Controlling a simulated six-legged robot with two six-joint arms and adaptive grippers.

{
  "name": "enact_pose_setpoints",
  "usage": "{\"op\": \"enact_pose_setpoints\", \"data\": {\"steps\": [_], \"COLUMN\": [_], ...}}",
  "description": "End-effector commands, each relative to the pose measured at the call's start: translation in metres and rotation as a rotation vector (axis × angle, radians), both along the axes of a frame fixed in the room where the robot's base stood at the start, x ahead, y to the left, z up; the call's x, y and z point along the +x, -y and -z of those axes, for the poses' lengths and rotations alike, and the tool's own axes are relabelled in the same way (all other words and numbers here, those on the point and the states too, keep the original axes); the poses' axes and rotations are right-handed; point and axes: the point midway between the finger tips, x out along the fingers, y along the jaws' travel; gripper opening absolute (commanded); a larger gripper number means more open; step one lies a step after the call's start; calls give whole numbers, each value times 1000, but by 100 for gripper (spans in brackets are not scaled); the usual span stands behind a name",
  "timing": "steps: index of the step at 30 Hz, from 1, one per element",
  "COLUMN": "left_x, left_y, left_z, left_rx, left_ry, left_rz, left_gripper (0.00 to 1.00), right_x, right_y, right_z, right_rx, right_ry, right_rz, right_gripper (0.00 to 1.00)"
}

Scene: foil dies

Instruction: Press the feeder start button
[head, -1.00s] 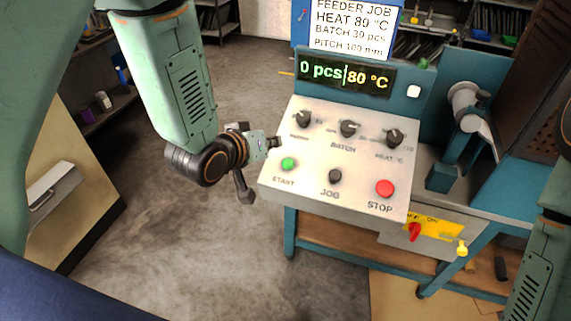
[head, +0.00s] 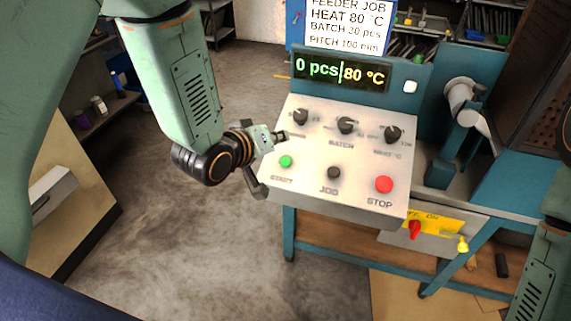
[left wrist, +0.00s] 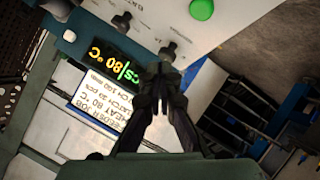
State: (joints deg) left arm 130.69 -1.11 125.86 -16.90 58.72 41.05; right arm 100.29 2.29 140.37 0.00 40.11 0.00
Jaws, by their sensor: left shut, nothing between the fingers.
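The green START button (head: 286,161) is at the lower left of the sloped control panel (head: 307,183), left of the black JOG button (head: 334,172) and the red STOP button (head: 384,184). My left gripper (head: 283,135) is shut and empty, over the panel's left edge, above the START button in the picture and near the left knob. The left wrist view shows its fingers (left wrist: 160,88) closed together, with the green button (left wrist: 201,9) at the top edge, apart from them. My right gripper is not in view; only part of my right arm shows at the right edge.
Three black knobs (head: 346,125) line the panel's upper part. The display (head: 341,73) reads 0 pcs and 80 °C. A job sheet (head: 347,26) stands above it. A red switch (head: 414,229) on a yellow plate is below. Open floor lies left of the panel.

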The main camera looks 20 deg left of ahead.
Motion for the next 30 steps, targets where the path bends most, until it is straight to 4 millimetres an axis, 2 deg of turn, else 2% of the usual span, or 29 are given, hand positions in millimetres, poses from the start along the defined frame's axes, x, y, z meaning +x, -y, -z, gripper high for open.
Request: {"op": "enact_pose_setpoints", "data": {"steps": [1,12,19,30], "left_x": [1,12,18,20], "left_y": [0,0,0,0], "left_z": [11,46,63,66], "left_rx": [0,-1,0,0], "left_ry": [0,0,-1,-1], "left_rz": [0,1,1,1], "left_gripper": [0,0,0,0], "right_x": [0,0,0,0], "right_y": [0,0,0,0], "right_z": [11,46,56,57], "right_rx": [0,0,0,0], "right_ry": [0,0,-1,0], "right_rz": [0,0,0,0], "right_gripper": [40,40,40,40]}}
